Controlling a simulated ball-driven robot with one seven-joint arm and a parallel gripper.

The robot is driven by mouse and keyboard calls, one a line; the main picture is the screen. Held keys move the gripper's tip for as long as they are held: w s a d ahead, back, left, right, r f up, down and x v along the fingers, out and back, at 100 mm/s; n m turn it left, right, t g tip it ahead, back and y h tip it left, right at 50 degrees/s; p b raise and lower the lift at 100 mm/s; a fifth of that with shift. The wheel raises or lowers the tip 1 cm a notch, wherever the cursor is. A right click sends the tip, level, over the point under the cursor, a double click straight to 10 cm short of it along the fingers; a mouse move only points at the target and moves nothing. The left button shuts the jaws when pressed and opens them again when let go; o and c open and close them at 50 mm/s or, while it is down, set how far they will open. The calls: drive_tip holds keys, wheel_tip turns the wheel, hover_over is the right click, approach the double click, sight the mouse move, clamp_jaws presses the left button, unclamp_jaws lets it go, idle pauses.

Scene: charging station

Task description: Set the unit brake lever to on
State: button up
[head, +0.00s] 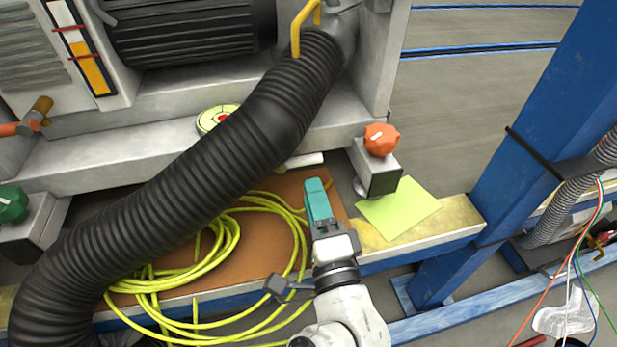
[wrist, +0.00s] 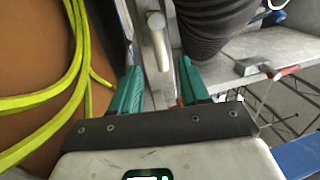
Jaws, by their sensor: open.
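A pale, rounded lever handle (head: 300,160) sticks out low on the front of the grey unit (head: 100,165), partly behind the black hose. It looks like the brake lever, but no label is readable. My gripper (head: 318,190), with teal fingers, is just below this handle in the head view. In the wrist view, the pale handle (wrist: 155,42) lies ahead of and between the two fingertips of my gripper (wrist: 158,80). The fingers are apart with nothing held. I cannot tell whether they overlap the handle in depth.
A thick black ribbed hose (head: 215,165) crosses left of my gripper. Coiled yellow cable (head: 190,255) lies on a brown board (head: 258,240). A box with an orange knob (head: 381,139) stands right, beside a green sheet (head: 398,208) and a blue post (head: 520,130).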

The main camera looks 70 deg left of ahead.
drive_tip(key=v, duration=0.4)
drive_tip(key=shift+d+f, duration=0.1)
drive_tip(key=shift+d, duration=0.3)
